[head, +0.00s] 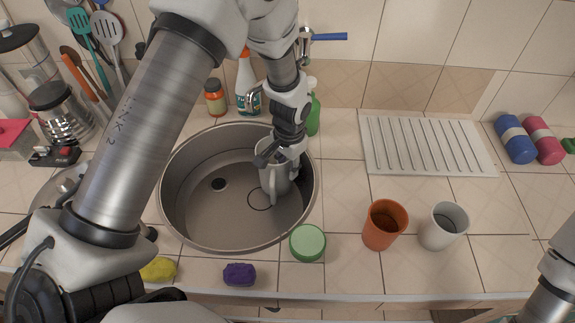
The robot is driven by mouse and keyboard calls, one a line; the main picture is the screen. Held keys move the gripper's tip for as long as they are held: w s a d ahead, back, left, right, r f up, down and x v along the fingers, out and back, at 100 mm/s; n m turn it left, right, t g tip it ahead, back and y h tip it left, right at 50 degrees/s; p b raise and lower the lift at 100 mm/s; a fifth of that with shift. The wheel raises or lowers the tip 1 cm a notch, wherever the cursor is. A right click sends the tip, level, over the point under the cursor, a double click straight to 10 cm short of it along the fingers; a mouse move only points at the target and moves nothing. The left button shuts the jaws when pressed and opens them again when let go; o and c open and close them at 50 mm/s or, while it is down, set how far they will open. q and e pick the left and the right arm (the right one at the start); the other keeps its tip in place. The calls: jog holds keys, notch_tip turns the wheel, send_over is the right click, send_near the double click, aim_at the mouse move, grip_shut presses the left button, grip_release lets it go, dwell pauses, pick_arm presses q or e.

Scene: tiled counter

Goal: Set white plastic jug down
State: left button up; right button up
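The white plastic jug (273,184) is upright in the round metal sink (190,222), in the right half of the bowl. Its handle faces the front. My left gripper (272,156) comes down from above and is at the jug's upper part, with its dark fingers closed on it. The gripper hides part of the jug's rim. I cannot tell whether the jug's base touches the sink floor. My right gripper is out of view; only part of my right arm shows at the lower right corner.
A green-lidded round container (307,243), an orange cup (384,225) and a white cup (443,226) stand right of the sink. A white drying rack (425,146) lies behind them. Purple (239,274) and yellow (158,270) sponges lie in front. Bottles stand behind the sink.

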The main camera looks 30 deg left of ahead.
pick_arm(q)
notch_tip(320, 180, up, 12)
jog(key=b, duration=0.1)
jog(key=shift+d+r+b, duration=0.2)
jog(key=shift+d+b, duration=0.05)
jog(key=shift+b, duration=0.05)
